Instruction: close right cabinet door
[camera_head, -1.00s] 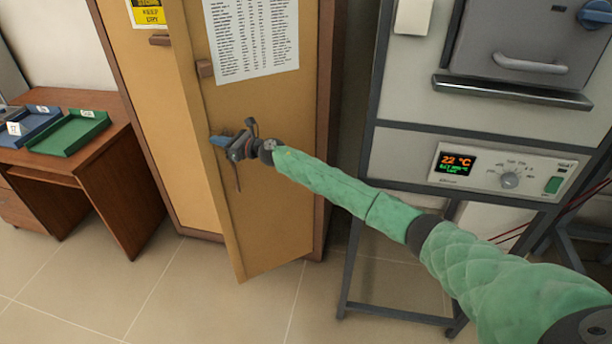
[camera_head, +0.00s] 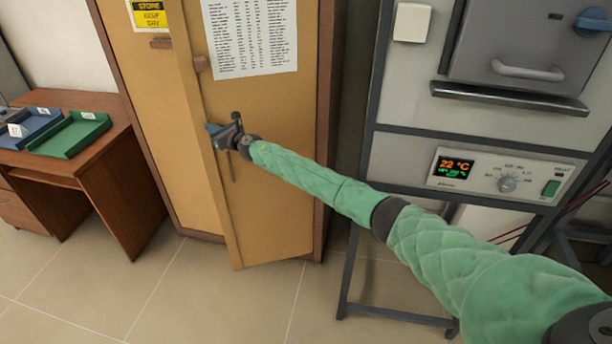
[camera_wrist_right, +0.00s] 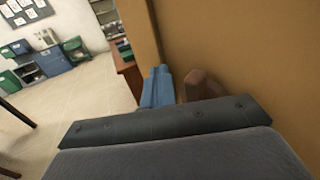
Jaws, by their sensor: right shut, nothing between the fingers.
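The right cabinet door (camera_head: 270,200) is a tan panel with a printed sheet on it, standing ajar; its free edge is at the left, swung out toward me. My right gripper (camera_head: 213,130) is at the door's free edge, about mid-height, fingers pointing left. In the right wrist view its blue fingertips (camera_wrist_right: 158,88) are together with nothing between them, beside the door face (camera_wrist_right: 235,50). I cannot tell whether they touch the door. A brown door handle (camera_head: 203,63) sits above the gripper near the edge. My left gripper is not in view.
The left cabinet door (camera_head: 150,100) carries a yellow sign and looks shut. A wooden desk (camera_head: 110,180) with a blue tray (camera_head: 30,127) and a green tray (camera_head: 70,135) stands at left. A furnace on a metal stand (camera_head: 375,145) is at right. Tiled floor in front is clear.

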